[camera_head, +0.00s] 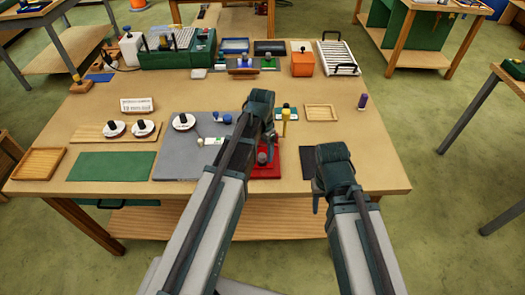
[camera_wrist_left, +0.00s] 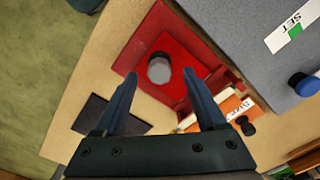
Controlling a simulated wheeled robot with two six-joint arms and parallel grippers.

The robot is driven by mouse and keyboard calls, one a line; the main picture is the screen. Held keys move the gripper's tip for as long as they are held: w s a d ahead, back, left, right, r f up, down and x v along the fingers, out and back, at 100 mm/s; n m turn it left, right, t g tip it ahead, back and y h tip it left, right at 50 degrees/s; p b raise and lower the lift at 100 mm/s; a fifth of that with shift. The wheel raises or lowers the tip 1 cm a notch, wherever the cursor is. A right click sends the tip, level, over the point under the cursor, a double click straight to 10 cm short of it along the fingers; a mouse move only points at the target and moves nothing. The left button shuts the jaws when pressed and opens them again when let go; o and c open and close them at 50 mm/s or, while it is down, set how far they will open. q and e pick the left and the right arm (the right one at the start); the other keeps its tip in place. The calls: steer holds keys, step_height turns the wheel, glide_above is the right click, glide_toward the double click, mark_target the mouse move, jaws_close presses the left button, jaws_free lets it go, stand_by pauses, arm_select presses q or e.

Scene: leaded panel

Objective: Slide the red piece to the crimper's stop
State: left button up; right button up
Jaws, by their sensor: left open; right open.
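A red base plate (camera_head: 268,172) lies near the table's front edge, partly hidden by my left arm. A grey round knob (camera_wrist_left: 159,70) stands on the red plate (camera_wrist_left: 180,50) in the left wrist view. My right gripper (camera_head: 317,200) is open, over the table's front edge beside a dark mat (camera_head: 308,162).
A grey board (camera_head: 180,160) lies left of the red plate, with a white knobbed disc (camera_head: 184,121) on it. A yellow tool (camera_head: 286,120) stands behind the plate. A green mat (camera_head: 112,166) and wooden tray (camera_head: 38,163) lie further left. The table's right front is clear.

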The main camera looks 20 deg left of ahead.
arm_select(q)
step_height(320, 180, up, 12)
steer(key=p, duration=1)
steer(key=shift+f+p, duration=0.2)
steer(key=shift+p, duration=0.1)
arm_select(e)
step_height(320, 180, up, 12)
steer(key=shift+f, duration=0.25)
arm_select(q)
steer(key=shift+s+f, duration=0.1)
arm_select(e)
steer(key=shift+f, duration=0.1)
arm_select(q)
steer(key=s+d+f+n+b, duration=0.1)
steer(key=s+d+f+b, duration=0.4)
steer(key=s, duration=0.3)
steer(key=s+d+f+n+y+b, duration=0.1)
steer(key=s+d+f+b, duration=0.4)
steer(key=s+d, duration=0.1)
steer(key=shift+s+f+b, duration=0.25)
steer(key=shift+s+b, duration=0.15)
steer(key=shift+s, duration=0.45)
arm_select(e)
step_height(320, 180, down, 11)
steer(key=shift+r, duration=0.2)
